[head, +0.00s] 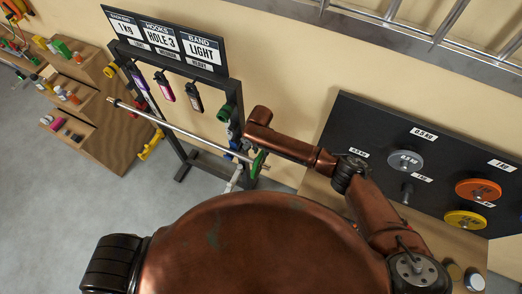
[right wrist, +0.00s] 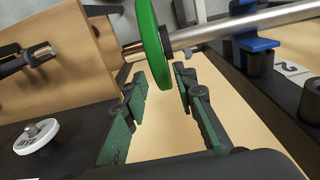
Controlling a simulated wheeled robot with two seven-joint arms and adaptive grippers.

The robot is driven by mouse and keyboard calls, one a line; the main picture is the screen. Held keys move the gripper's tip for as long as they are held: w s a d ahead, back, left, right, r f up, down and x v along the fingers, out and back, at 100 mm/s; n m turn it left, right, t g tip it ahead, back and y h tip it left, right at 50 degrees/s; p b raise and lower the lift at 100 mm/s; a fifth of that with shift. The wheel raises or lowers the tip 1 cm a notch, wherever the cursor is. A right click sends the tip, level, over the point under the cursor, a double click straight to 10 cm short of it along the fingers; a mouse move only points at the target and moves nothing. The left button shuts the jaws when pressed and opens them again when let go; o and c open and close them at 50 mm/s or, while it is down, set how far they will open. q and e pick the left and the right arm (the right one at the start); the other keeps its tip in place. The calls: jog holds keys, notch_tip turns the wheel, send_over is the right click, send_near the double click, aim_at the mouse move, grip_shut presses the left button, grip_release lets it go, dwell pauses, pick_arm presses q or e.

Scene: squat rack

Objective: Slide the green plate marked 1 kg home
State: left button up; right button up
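The green plate (head: 258,163) sits on the right end of the steel bar (head: 180,130) in the head view. The right wrist view shows the plate (right wrist: 152,38) edge-on around the bar (right wrist: 240,28), with the bar's tip protruding past it on the left. Its marking cannot be read. My right gripper (right wrist: 160,85) is open, its green-padded fingers on either side of the plate's lower edge. I see no clear grip on it. In the head view my right arm reaches over to the bar's right end and the fingers are not clear. My left gripper is out of view.
A dark board (head: 345,120) at right holds grey (head: 405,160), orange (head: 478,190) and yellow (head: 465,220) plates. A wooden shelf (head: 110,130) stands left. A blue hook (right wrist: 257,43) shows near the bar.

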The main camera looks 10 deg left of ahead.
jog(key=shift+o, duration=0.4)
jog(key=o, duration=0.5)
jog(key=shift+c, duration=0.2)
jog(key=shift+o, duration=0.3)
jog(key=o, duration=0.4)
jog(key=shift+c, duration=0.2)
jog(key=shift+o, duration=0.3)
jog(key=o, duration=0.3)
jog(key=shift+o, duration=0.6)
jog(key=o, duration=0.3)
